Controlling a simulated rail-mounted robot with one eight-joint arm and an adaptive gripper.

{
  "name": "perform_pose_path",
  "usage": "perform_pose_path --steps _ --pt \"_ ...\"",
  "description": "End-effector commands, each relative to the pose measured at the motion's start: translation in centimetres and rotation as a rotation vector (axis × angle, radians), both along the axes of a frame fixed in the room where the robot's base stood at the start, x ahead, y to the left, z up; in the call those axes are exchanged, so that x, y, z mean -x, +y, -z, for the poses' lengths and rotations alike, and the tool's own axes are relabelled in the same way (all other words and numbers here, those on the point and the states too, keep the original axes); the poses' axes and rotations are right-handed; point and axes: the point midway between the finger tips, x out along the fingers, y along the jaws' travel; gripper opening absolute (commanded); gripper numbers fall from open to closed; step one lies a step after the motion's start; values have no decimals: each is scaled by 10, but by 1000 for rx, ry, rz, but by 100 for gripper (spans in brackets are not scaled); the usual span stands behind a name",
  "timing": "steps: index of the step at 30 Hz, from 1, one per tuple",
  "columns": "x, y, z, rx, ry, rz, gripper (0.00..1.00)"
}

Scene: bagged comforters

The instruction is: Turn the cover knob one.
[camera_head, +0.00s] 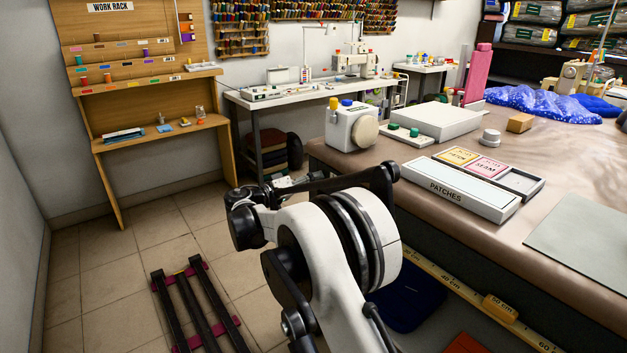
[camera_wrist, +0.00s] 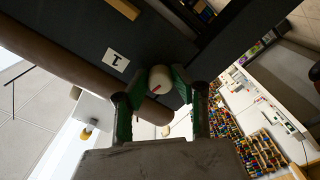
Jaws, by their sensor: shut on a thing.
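The cover knob (camera_wrist: 159,80) is a pale round knob with a small red mark, on a dark panel. A white label with a "1" (camera_wrist: 116,60) is on the panel beside it. My gripper (camera_wrist: 161,73) is shut on the knob, with one green-padded finger on each side of it in the wrist view. In the head view my own arm stands in front of the table's left end. The knob and the fingertips cannot be made out there.
The brown-topped table (camera_head: 560,160) carries a patches tray (camera_head: 462,188), a white box (camera_head: 435,121) and a small white device (camera_head: 345,130). A wooden work rack (camera_head: 150,85) stands at the left wall. The tiled floor between is mostly open, with a dark rail frame on it.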

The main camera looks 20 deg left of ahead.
Motion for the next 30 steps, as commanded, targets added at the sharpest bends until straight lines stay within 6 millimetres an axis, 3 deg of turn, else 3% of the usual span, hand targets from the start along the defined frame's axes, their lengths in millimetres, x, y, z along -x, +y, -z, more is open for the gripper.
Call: perform_pose_path --steps 14,15,18,30 --pt "0 0 0 -10 -7 -1 0" --pt "0 0 0 -10 -7 -1 29" --pt "0 0 0 -10 -7 -1 42" --pt "8 6 0 -10 -7 -2 42"
